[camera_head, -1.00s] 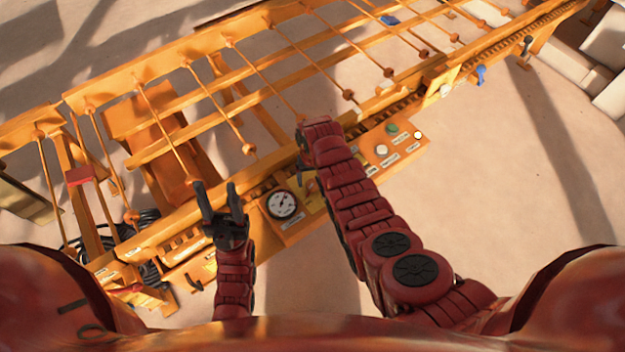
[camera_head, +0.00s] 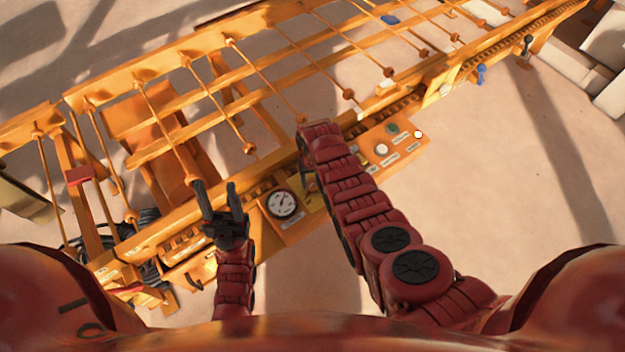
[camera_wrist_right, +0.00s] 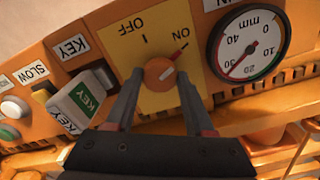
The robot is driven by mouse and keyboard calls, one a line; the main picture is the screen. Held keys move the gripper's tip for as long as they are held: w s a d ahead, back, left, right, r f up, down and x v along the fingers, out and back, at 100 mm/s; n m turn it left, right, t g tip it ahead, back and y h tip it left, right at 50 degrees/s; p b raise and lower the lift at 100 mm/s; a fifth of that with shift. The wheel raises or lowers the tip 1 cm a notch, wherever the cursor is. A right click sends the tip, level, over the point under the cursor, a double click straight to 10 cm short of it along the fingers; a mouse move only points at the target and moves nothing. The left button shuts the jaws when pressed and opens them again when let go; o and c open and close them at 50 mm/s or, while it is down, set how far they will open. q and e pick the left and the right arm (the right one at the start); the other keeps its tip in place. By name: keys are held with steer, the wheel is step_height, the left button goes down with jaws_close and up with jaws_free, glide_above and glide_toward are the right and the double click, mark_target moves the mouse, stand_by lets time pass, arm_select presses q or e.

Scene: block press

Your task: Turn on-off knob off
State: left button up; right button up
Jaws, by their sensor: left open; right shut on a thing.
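The on-off knob (camera_wrist_right: 156,68) is a round orange knob with a pale mark, on a yellow plate (camera_wrist_right: 140,43) in the right wrist view. The plate reads OFF beside a black line and ON beside a red line; the pale mark points roughly toward the ON side. My right gripper (camera_wrist_right: 160,80) has its two fingers on either side of the knob and is shut on it. My left gripper (camera_head: 222,198) is open and empty, left of the dial on the control panel.
A round dial gauge (camera_wrist_right: 247,43) is close on the right of the knob plate. The orange machine (camera_head: 190,225) spans the head view; open floor lies to the right.

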jaws_close()
